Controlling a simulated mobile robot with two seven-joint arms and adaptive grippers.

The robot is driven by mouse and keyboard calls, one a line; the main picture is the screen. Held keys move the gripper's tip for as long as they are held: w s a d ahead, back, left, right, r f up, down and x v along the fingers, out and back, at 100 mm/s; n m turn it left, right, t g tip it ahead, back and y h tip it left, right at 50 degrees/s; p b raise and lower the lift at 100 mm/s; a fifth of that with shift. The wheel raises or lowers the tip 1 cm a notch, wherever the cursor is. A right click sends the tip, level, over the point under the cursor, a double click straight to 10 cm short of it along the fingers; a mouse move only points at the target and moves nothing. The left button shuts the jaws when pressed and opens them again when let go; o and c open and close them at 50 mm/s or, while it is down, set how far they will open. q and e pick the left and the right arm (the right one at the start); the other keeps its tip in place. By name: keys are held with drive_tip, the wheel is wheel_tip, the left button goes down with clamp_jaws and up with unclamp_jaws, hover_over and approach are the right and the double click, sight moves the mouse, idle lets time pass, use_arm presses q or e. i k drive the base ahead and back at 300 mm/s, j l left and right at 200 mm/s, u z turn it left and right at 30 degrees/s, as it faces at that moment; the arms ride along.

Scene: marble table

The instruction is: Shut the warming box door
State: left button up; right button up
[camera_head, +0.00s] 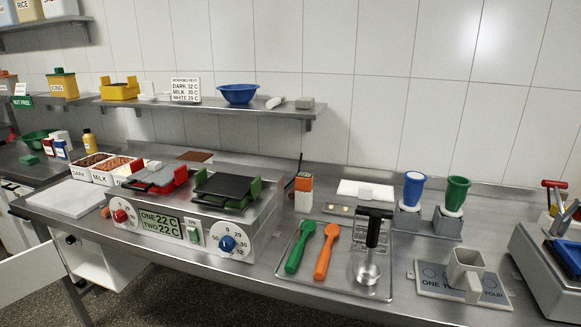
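A white box (95,266) stands under the left end of the steel table; it looks like the warming box, though no label on it is readable. A pale flat panel (30,284) sticks out at the lower left, in front of the box, and is cut off by the picture's edge. It looks like the box's door standing open, but I cannot see the hinge. The table hides the top of the box. Neither of my grippers is in view.
A two-tray melter (195,232) with red and blue dials stands above on the table (330,265). A white slab (72,199) lies at the table's left end. Dark speckled floor (150,306) shows below. A wall shelf (205,106) runs behind.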

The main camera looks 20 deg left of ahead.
sight(22, 274)
drive_tip(key=k+j, duration=0.1)
drive_tip(key=j, duration=0.65)
drive_tip(key=j+z, duration=0.15)
drive_tip(key=j, duration=0.55)
drive_tip(key=k+j, duration=0.2)
drive_tip(key=j, duration=0.55)
drive_tip(key=k+j+z, duration=0.1)
drive_tip(key=j, duration=0.6)
drive_tip(key=k+j+z, duration=0.1)
drive_tip(key=j, duration=0.65)
drive_tip(key=k+j, duration=0.2)
drive_tip(key=j, duration=0.5)
drive_tip(key=k+j+z, duration=0.15)
drive_tip(key=j, duration=0.55)
drive_tip(key=k+j, duration=0.25)
drive_tip(key=j, duration=0.45)
drive_tip(key=k+j+z, duration=0.1)
drive_tip(key=j, duration=0.35)
drive_tip(key=k+j+z, duration=0.1)
drive_tip(key=j, duration=0.4)
drive_tip(key=j+z, duration=0.3)
drive_tip(key=j, duration=0.65)
